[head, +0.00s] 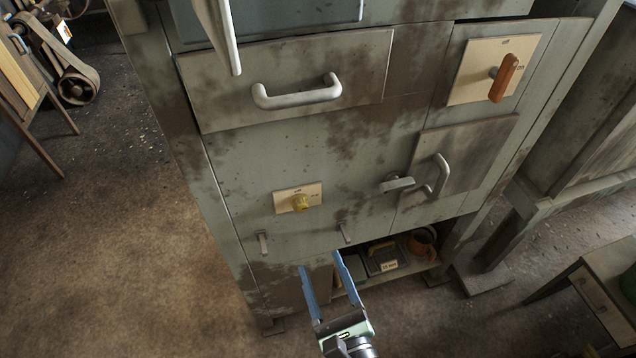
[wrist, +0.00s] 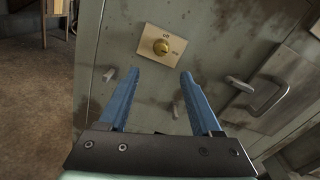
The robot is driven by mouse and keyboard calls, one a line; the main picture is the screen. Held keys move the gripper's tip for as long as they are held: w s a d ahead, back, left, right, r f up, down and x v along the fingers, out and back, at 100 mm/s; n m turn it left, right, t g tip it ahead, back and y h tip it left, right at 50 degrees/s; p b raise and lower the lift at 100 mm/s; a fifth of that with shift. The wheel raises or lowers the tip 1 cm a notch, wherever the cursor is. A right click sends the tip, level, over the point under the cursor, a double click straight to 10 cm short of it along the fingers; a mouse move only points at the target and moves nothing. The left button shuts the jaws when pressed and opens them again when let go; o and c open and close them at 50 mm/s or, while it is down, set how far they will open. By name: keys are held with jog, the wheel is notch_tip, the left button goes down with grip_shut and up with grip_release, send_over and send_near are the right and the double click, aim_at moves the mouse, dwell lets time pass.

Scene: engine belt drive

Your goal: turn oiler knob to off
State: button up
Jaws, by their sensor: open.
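A small round yellow knob (head: 300,203) sits on a cream label plate (head: 282,199) low on the grey-green cabinet front. In the wrist view, the knob (wrist: 161,46) shows near the top centre on its plate (wrist: 176,34); the lettering is too small to read surely. My gripper (head: 320,261) has two blue fingers, apart and empty. In the head view it is below and slightly right of the knob. In the wrist view the knob appears beyond the fingertips (wrist: 160,72), between their lines, and not touched.
Two small grey pegs (head: 262,243) (head: 346,232) stick out below the plate. A grey lever (head: 397,184) and a door handle (head: 440,175) protrude to the right. An orange handle (head: 504,77) is at upper right. An open shelf (head: 402,271) holds boxes.

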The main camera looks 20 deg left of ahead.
aim_at(302, 209)
jog(key=x, duration=1.2)
jog(key=shift+w+a, duration=0.1)
jog(key=shift+w, duration=0.2)
grip_shut()
